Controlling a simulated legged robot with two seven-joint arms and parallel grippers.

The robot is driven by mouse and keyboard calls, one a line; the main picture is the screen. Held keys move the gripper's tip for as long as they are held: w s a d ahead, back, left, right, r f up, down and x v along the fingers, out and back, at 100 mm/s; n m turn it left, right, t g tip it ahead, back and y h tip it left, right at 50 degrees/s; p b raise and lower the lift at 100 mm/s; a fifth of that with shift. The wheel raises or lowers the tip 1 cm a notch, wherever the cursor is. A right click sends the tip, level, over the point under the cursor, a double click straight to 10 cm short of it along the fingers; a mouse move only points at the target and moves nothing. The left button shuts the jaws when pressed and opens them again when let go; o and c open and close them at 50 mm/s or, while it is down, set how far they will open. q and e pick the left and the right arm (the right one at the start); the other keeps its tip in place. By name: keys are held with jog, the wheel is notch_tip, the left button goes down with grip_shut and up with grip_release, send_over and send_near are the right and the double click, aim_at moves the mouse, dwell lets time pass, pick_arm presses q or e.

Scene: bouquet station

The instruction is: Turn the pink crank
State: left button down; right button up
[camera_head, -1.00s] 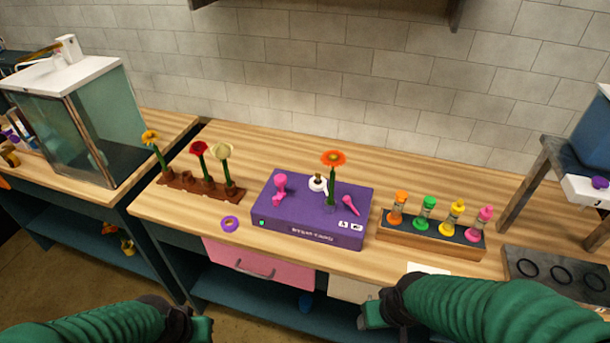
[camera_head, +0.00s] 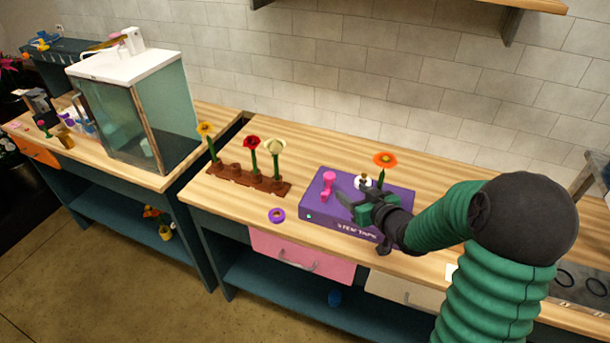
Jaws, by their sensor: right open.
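The purple box (camera_head: 315,211) labelled as stem tape sits on the wooden counter. A pink crank (camera_head: 327,186) stands upright on its left part. An orange flower (camera_head: 385,160) stands in the box beside a small white piece (camera_head: 362,181). My right gripper (camera_head: 347,201) is over the box, to the right of the pink crank and apart from it, with its jaws open and empty. The right gripper and arm hide the box's right part, including the second pink piece. My left gripper is out of the picture.
A purple ring (camera_head: 277,215) lies left of the box. A brown flower holder (camera_head: 232,176) with red, cream and yellow flowers stands farther left. A glass tank (camera_head: 165,105) is on the left counter. A pink drawer (camera_head: 300,258) is below the counter.

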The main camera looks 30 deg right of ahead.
send_near(331, 176)
jog(key=w+d+f, duration=0.1)
jog(key=x, duration=0.3)
jog(key=a+x, duration=0.1)
jog(key=x, duration=0.1)
jog(key=a+p+x, duration=0.1)
jog(key=x, duration=0.2)
jog(key=shift+w+d+r, duration=0.1)
jog(key=shift+w+r, duration=0.1)
jog(key=shift+w, duration=0.35)
jog(key=shift+w+d+f, duration=0.1)
jog(key=shift+w+f, duration=0.05)
jog(key=shift+w, duration=0.1)
jog(key=shift+d+f, duration=0.25)
jog(key=shift+d, duration=0.4)
jog(key=shift+c, duration=2.3)
jog(key=shift+w+a+r, duration=0.15)
jog(key=shift+a, duration=0.25)
jog(key=c, duration=0.7)
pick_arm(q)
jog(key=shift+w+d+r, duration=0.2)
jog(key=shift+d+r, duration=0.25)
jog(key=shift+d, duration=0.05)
pick_arm(e)
jog(key=shift+d, duration=0.1)
grip_shut()
